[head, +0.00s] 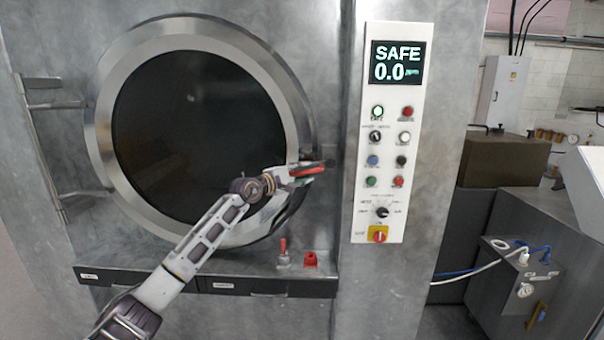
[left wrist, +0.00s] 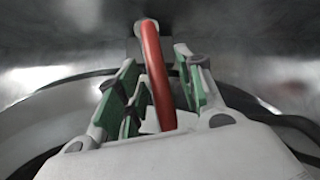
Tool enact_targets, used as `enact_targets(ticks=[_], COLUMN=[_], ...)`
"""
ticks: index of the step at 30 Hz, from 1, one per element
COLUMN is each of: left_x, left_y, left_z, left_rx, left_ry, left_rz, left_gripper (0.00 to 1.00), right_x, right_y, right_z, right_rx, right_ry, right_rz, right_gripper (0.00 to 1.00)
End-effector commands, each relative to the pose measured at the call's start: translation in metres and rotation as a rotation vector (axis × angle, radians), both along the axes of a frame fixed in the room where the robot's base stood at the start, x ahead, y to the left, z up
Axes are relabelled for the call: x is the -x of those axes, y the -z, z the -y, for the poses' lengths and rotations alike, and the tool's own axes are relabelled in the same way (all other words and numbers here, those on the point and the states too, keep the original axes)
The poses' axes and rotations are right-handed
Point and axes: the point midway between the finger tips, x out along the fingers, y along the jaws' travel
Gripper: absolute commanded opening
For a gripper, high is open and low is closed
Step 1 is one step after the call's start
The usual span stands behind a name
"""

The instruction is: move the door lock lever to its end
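The door lock lever (head: 311,170) has a red handle and sits at the right edge of the round washer door. My left gripper (head: 298,176) is at the lever in the head view. In the left wrist view the red lever (left wrist: 157,72) runs between the green-padded fingers of my left gripper (left wrist: 158,85), up to a metal pivot at the wall. Small gaps show on both sides of the lever, so the fingers are open around it. Part of the lever is hidden by the gripper in the head view. My right gripper is not in view.
The round door (head: 206,135) with dark glass is closed in the metal front. A control panel (head: 392,150) reading "SAFE 0.0" stands just right of the lever. Below the door is a ledge (head: 255,269) with a small red-tipped lever (head: 283,249) and a red block (head: 310,259).

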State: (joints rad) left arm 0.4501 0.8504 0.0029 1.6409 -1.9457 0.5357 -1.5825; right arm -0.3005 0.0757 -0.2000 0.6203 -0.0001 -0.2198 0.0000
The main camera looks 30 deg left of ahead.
Motion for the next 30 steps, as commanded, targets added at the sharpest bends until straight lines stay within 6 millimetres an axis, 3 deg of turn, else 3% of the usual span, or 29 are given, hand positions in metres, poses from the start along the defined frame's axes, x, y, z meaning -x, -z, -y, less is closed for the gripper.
enact_targets(ticks=[9,18,30], left_x=[-0.0007,-0.0006,-0.0005], left_y=[0.0005,0.0006,0.0012], left_z=[0.0005,0.0005,0.0007], left_rx=[0.000,0.000,0.002], left_ry=[0.000,0.000,0.001], left_rz=[-0.001,-0.001,0.001], left_gripper=[0.37,0.00,0.00], right_x=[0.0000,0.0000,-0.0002], right_y=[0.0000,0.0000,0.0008], right_z=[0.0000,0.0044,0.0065], right_rx=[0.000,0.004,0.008], right_ry=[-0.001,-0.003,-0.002], right_rz=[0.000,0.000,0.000], right_gripper=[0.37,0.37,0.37])
